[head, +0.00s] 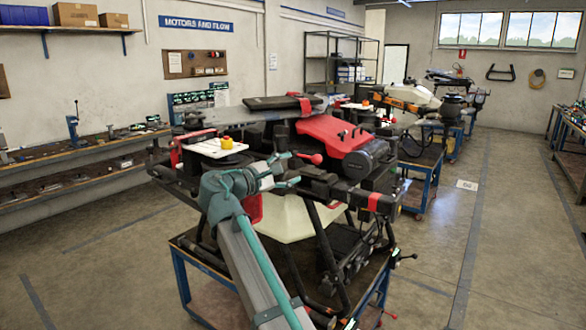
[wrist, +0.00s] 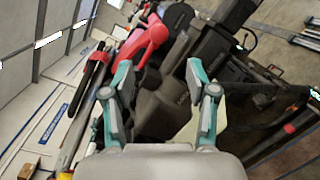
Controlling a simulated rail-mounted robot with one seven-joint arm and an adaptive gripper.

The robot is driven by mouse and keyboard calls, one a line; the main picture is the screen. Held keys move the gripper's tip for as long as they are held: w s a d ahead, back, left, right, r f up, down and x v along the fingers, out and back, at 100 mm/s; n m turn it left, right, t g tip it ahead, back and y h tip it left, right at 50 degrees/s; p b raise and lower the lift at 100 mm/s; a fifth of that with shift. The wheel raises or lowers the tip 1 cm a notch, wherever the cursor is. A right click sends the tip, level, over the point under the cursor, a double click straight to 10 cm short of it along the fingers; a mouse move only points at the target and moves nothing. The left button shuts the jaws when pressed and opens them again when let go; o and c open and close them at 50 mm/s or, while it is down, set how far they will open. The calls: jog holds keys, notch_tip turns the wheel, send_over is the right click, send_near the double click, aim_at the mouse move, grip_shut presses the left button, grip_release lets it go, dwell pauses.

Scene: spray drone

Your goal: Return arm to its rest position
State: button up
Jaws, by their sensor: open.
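My gripper (head: 294,172) is in front of the large spray drone in the head view, at the drone's near left side. Its teal and grey fingers are open with nothing between them. The wrist view shows the open fingers (wrist: 159,75) against the dark drone body. The drone has a red cover (head: 325,128), dark arms and a cream tank (head: 285,218) underneath. The red part also shows in the wrist view (wrist: 146,42). My grey arm comes up from the bottom of the head view and hides part of the drone. I cannot tell whether the gripper touches the drone.
The drone stands on a blue-framed cart (head: 183,285). A white plate with a yellow and red button (head: 227,142) is just behind my gripper. A workbench (head: 80,150) runs along the left wall. More carts with equipment stand behind. The floor (head: 500,250) at the right is clear.

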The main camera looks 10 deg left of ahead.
dwell(0.3)
